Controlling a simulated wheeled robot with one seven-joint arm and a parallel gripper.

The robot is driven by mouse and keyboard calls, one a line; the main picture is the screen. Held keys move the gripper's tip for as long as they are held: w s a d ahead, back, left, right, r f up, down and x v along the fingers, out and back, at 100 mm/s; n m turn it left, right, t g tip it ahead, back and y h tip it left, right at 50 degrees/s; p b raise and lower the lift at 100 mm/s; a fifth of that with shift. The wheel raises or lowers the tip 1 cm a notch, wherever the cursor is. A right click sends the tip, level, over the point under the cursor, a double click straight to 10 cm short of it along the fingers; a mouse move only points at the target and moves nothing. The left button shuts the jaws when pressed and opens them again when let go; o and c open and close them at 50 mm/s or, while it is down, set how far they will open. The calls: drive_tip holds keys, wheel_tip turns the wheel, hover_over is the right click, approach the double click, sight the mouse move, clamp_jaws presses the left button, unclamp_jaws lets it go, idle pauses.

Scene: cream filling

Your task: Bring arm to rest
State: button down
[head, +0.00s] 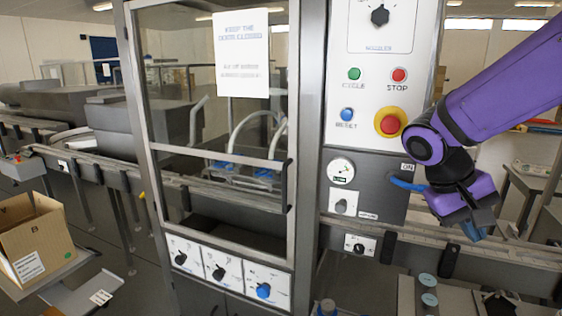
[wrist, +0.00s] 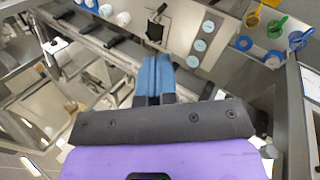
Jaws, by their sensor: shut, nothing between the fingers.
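My purple arm (head: 505,80) reaches in from the upper right in the head view. My gripper (head: 474,232) hangs at its end, in front of the machine's right side, with its fingers pointing down. In the wrist view the blue fingers of my gripper (wrist: 156,78) lie side by side, shut, with nothing held. They are apart from the surfaces below. The red emergency stop button (head: 390,124) on the control panel is just left of my arm's dark wrist joint.
The machine's framed glass door (head: 215,60) is at the centre left, with knobs (head: 220,272) below it. An open cardboard box (head: 35,235) stands at the far left. In the wrist view, the bench below carries several round blue-topped things (wrist: 196,46) and coloured scoops (wrist: 277,26).

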drive_tip(key=s+a+r+t+y, duration=0.2)
drive_tip(key=s+r+t+y, duration=0.4)
drive_tip(key=s, duration=0.4)
drive_tip(key=shift+s+r+n+t, duration=0.25)
drive_tip(key=shift+r+n+t, duration=0.15)
drive_tip(key=shift+r+t, duration=0.35)
idle(1.3)
